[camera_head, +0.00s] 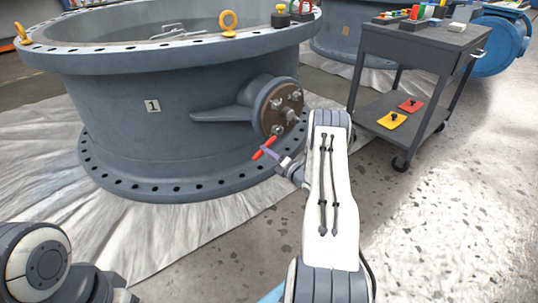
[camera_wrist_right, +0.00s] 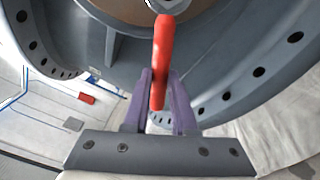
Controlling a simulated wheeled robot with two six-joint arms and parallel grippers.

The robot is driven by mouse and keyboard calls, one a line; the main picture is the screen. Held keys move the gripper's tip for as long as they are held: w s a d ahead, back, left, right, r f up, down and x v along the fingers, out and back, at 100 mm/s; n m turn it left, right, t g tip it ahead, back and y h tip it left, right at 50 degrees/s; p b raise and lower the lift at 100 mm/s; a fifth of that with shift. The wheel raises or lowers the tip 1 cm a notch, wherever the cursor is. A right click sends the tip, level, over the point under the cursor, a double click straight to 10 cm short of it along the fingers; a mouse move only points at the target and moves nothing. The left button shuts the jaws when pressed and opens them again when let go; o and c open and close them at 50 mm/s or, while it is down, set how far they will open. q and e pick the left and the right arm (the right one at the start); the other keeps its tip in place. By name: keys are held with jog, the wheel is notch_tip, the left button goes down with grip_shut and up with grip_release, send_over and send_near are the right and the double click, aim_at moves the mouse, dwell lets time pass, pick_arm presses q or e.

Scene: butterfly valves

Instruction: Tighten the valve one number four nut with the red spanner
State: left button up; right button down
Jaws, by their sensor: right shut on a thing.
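The large grey valve body (camera_head: 180,110) with a "1" plate stands at the left. Its round side flange (camera_head: 284,105) carries several nuts around a brown face; I cannot read nut numbers. The red spanner (camera_head: 264,148) is held by my right gripper (camera_head: 275,156) at the flange's lower edge. In the right wrist view, the purple fingers (camera_wrist_right: 160,100) are shut on the red spanner (camera_wrist_right: 162,65), which reaches up to a nut (camera_wrist_right: 168,5) at the top edge. Whether its head sits around the nut is cut off by the frame. The left gripper is not visible.
A dark trolley (camera_head: 420,45) stands right of the valve, with coloured items on top and a red and a yellow piece on its lower shelf. Yellow eyebolts (camera_head: 228,22) stand on the valve's top rim. Pale sheeting (camera_head: 170,225) covers the floor. Open floor lies at the right.

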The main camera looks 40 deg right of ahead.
jog(key=shift+w, duration=0.6)
jog(key=shift+r, duration=0.1)
dwell(0.7)
jog(key=shift+a+r+m+p, duration=0.25)
jog(key=shift+r+m+p, duration=0.5)
jog(key=shift+m, duration=0.15)
jog(key=shift+a+r+m+p, duration=0.25)
jog(key=shift+r+m+p, duration=0.45)
jog(key=shift+m, duration=0.2)
jog(key=shift+w+r+m+p, duration=0.1)
jog(key=shift+r+m+p, duration=1.15)
jog(key=shift+m, duration=0.35)
jog(key=shift+d+r+m+p, duration=0.2)
jog(key=shift+r+m+p, duration=0.35)
jog(key=shift+m, duration=0.25)
jog(key=shift+d+r+m+p, duration=0.2)
jog(key=shift+r+m+p, duration=0.35)
jog(key=shift+m, duration=0.25)
jog(key=shift+a+f+b, duration=0.1)
jog(key=shift+f+b, duration=0.15)
jog(key=shift+b, duration=0.05)
jog(key=c, duration=1.4)
grip_release()
jog(key=shift+c, duration=0.4)
